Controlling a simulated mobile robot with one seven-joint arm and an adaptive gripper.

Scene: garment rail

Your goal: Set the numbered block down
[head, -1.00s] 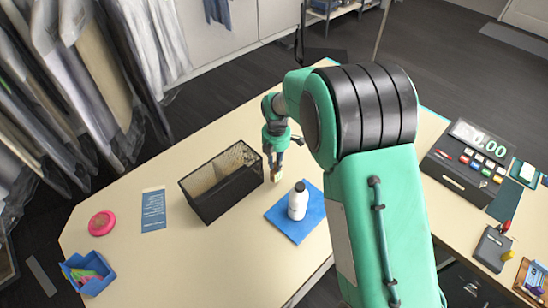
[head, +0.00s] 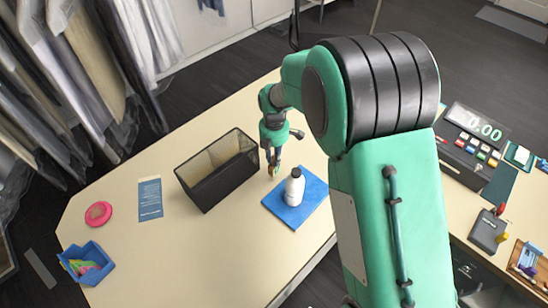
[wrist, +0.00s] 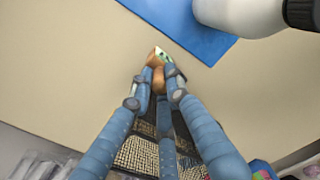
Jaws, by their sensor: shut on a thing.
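My gripper (head: 274,168) is shut on the numbered block (wrist: 161,54), a small piece with brown sides and a pale face with green on it. In the wrist view my gripper (wrist: 159,75) has its fingers closed around the block, which covers part of it. I cannot read a number. In the head view the block is small at the fingertips, low over the counter (head: 225,240), between the black mesh bin and the blue mat. I cannot tell whether it touches the counter.
The black mesh bin (head: 210,188) stands close left of my gripper. A white bottle (head: 293,190) with a dark cap stands on the blue mat (head: 313,200) at right. A blue card (head: 150,200), pink disc (head: 98,214) and blue tray (head: 87,285) lie left. Front counter is clear.

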